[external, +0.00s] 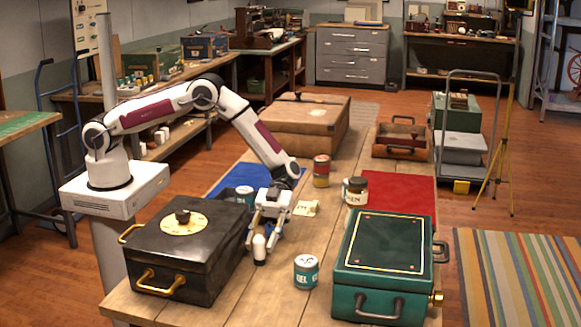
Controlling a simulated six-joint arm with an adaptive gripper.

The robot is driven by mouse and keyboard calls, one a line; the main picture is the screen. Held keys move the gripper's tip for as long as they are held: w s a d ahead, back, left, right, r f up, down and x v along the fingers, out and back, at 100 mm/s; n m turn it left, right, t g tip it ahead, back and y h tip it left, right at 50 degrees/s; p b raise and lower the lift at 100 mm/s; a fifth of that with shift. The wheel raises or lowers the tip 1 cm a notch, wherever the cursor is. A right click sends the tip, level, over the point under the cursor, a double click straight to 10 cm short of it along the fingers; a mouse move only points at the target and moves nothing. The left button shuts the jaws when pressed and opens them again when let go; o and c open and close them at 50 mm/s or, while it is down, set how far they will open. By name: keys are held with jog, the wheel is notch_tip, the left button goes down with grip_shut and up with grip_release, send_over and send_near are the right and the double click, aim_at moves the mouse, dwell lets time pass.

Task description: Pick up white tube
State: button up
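A small white tube (259,248) with a rounded top and a dark lower end stands upright on the wooden table, just right of the black case. My gripper (266,228) points down right above and behind the tube. Its two fingers are spread apart, and I see nothing held between them. In this view the tube overlaps the space below the fingers; whether they touch it I cannot tell.
A black case (172,264) stands close on the left, a green case (384,258) on the right. A teal-labelled can (306,271) stands right of the tube. Behind are a dark jar (356,190), a red-yellow can (321,171) and a red mat (402,192). The front middle table is clear.

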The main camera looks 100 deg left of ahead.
jog(key=c, duration=0.6)
notch_tip(320, 180, up, 10)
dwell(0.8)
